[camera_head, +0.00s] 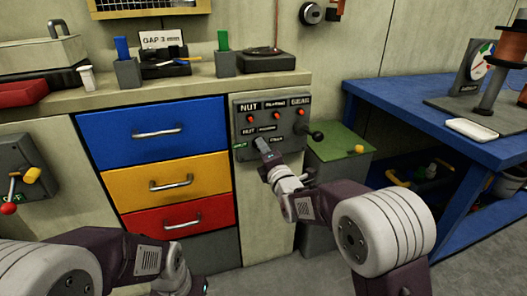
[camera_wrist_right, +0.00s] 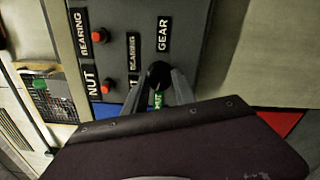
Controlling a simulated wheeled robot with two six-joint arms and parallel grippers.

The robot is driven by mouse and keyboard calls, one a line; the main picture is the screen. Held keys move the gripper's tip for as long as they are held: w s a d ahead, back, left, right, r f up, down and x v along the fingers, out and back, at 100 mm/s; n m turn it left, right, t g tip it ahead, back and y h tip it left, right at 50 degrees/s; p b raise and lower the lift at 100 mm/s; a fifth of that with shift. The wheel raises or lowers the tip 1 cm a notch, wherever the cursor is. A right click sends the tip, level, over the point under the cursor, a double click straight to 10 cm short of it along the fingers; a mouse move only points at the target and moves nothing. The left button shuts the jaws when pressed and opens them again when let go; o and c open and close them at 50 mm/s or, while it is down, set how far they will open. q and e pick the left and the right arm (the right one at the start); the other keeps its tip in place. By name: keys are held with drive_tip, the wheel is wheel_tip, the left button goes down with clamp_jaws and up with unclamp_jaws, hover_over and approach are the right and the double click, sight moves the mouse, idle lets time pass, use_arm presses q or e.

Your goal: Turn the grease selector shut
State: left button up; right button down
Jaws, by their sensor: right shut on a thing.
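The grey control panel (camera_head: 243,108) is on the cabinet front, right of the drawers. The grease selector (camera_wrist_right: 160,72) is a black knob low on the panel, seen in the right wrist view between my fingers. Labels for nut, bearing and gear sit around it, with a green label (camera_head: 239,146) at its left, partly covered in the wrist view. My right gripper (camera_head: 261,144) is shut on the knob; its fingers hide where the knob points. My left gripper (camera_head: 197,285) is low in the head view, apart from the panel, its jaws not clear.
Red buttons (camera_head: 250,118) line the panel above the selector. A green-topped bin (camera_head: 340,142) and a blue bench (camera_head: 420,108) stand to the right. Drawers (camera_head: 150,128) are closed at the left.

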drive_tip(key=shift+f+n, duration=0.1)
drive_tip(key=shift+n, duration=1.5)
drive_tip(key=c, duration=1)
unclamp_jaws()
